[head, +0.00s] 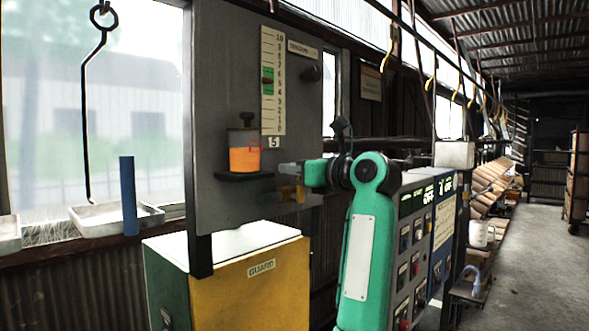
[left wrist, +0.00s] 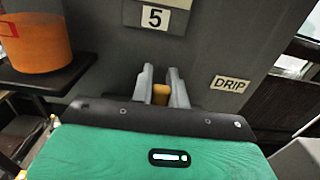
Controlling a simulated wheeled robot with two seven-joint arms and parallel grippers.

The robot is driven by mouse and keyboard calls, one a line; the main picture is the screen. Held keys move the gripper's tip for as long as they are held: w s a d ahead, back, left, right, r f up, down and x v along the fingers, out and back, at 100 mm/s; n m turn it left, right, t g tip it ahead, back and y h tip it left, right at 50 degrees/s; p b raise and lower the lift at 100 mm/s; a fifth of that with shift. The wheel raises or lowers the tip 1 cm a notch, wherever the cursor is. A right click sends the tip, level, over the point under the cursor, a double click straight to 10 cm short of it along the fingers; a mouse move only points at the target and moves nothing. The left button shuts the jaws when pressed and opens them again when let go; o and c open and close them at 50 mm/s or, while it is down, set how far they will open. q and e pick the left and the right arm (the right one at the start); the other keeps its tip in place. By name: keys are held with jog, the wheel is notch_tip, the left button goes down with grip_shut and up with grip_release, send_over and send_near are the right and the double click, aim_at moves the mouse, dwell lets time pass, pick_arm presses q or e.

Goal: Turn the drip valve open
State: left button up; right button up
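The drip valve shows as a small orange-yellow piece (head: 290,193) low on the grey panel, right of the oil cup. In the left wrist view its yellow knob (left wrist: 161,94) lies between my left gripper's (left wrist: 162,78) two grey fingers, left of the DRIP label (left wrist: 230,84). The fingers stand close on both sides of it; whether they press on it I cannot tell. In the head view my left gripper (head: 291,169) reaches leftward to the panel and partly covers the valve. My right gripper is not in view.
The oil cup with orange liquid (head: 244,158) stands on a small dark shelf beside the gripper. Above are a scale (head: 272,80) and a 5 plate (head: 274,142). A yellow GUARD box (head: 250,285) stands below; a button cabinet (head: 412,250) is to the right.

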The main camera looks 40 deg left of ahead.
pick_arm(q)
grip_shut()
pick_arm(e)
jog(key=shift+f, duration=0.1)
